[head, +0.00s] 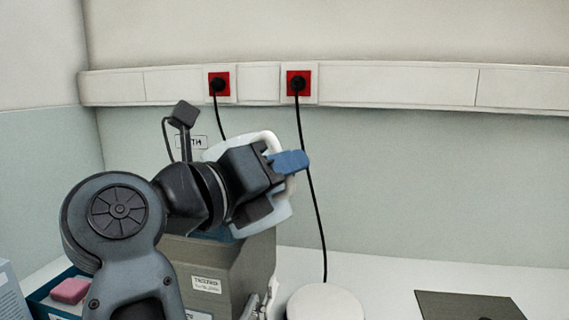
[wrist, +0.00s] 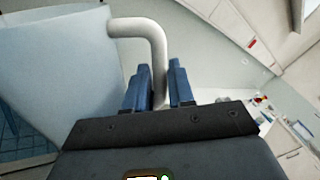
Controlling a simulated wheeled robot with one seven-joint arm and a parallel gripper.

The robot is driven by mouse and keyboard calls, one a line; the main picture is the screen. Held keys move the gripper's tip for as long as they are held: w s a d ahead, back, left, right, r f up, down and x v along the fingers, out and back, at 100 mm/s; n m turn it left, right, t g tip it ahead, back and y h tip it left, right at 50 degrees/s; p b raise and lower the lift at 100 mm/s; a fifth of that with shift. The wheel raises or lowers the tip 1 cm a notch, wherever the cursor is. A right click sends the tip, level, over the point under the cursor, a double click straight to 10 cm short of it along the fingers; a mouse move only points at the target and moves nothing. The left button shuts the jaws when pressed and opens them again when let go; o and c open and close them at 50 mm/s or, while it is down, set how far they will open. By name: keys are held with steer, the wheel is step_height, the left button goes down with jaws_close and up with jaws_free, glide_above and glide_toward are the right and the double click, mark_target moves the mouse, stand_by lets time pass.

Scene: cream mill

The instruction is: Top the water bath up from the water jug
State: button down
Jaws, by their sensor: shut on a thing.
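The water jug (head: 274,216) is whitish and translucent with a pale handle. In the head view it hangs tilted above the water bath (head: 252,268), a grey-brown box with small labels, partly hidden by my arm. My gripper (head: 288,162) has blue fingers shut on the jug's handle. In the wrist view the jug (wrist: 55,70) fills the left side, and its handle runs between the gripper's fingers (wrist: 160,76). The bath's opening is mostly hidden behind my arm and the jug. I cannot tell its water level or whether water is flowing.
A pink sponge (head: 70,290) sits in a blue tray at lower left. A white round object (head: 326,303) stands right of the bath, and a dark flat panel (head: 468,306) lies farther right. Black cables hang from two red wall sockets (head: 299,82) behind the jug.

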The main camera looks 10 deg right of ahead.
mark_target(270, 145)
steer(key=shift+w+a+r+n+p, duration=0.1)
steer(key=shift+w+r+n+p, duration=0.1)
steer(key=shift+n+p, duration=0.65)
steer(key=shift+w+a+r+p, duration=0.25)
steer(key=shift+r+p, duration=0.15)
steer(key=shift+p, duration=0.65)
steer(key=shift+r+n+p, duration=0.2)
steer(key=shift+n+p, duration=0.15)
steer(key=shift+w+a+r+n+p, duration=0.55)
steer(key=shift+n+p, duration=0.25)
steer(key=shift+p, duration=0.6)
steer(key=shift+d, duration=0.1)
steer(key=shift+w+a+r+n, duration=0.4)
steer(key=shift+w+r+n, duration=0.05)
steer(key=shift+r+n, duration=0.15)
steer(key=shift+w+a+r+n, duration=0.35)
steer(key=shift+w+r+n, duration=0.1)
steer(key=shift+n, duration=0.15)
steer(key=shift+r, duration=0.1)
